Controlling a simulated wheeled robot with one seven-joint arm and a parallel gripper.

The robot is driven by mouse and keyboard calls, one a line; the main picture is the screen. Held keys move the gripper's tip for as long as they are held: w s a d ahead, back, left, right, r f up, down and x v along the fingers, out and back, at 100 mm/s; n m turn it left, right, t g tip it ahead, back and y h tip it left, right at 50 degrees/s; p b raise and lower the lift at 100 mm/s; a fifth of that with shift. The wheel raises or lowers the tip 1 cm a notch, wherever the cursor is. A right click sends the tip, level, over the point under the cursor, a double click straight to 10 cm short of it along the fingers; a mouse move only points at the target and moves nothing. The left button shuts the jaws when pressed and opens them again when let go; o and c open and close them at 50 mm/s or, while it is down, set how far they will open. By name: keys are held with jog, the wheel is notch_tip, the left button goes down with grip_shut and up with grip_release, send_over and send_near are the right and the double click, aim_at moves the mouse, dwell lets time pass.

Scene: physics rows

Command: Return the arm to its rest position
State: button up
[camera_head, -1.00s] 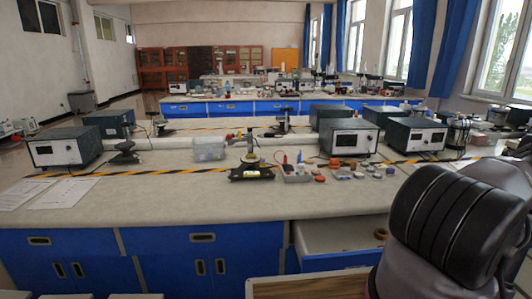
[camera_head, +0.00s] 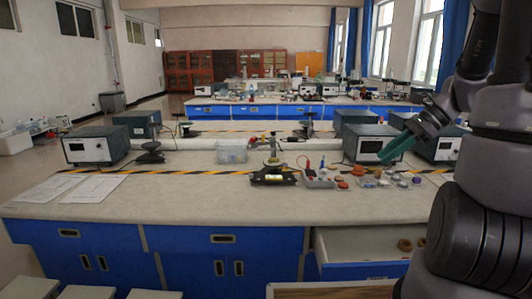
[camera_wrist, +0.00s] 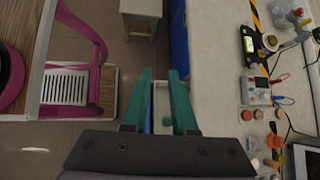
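My arm stands raised at the right of the head view. My gripper (camera_head: 392,150) reaches leftward in front of the instrument boxes, with its teal fingers pointing down and to the left. In the wrist view, my gripper (camera_wrist: 160,74) shows two teal fingers with a clear gap between them. Nothing is held; the open drawer shows far below through the gap.
The lab bench (camera_head: 200,200) holds grey instrument boxes (camera_head: 95,147), a black scale (camera_head: 272,176), a clear bin (camera_head: 232,151) and small parts. An open drawer (camera_head: 360,246) juts out below it. Stools (camera_head: 155,294) stand at lower left. A pink-framed item (camera_wrist: 95,60) shows in the wrist view.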

jog(key=s+a+r+n+t+h, duration=0.2)
jog(key=s+a+r+n+h, duration=0.1)
jog(key=r+n, duration=0.4)
jog(key=s+a+r+n+t+h, duration=0.3)
jog(key=s+a+r+n, duration=0.2)
jog(key=s+r+n, duration=0.2)
jog(key=shift+a+v, duration=0.25)
jog(key=shift+v, duration=0.95)
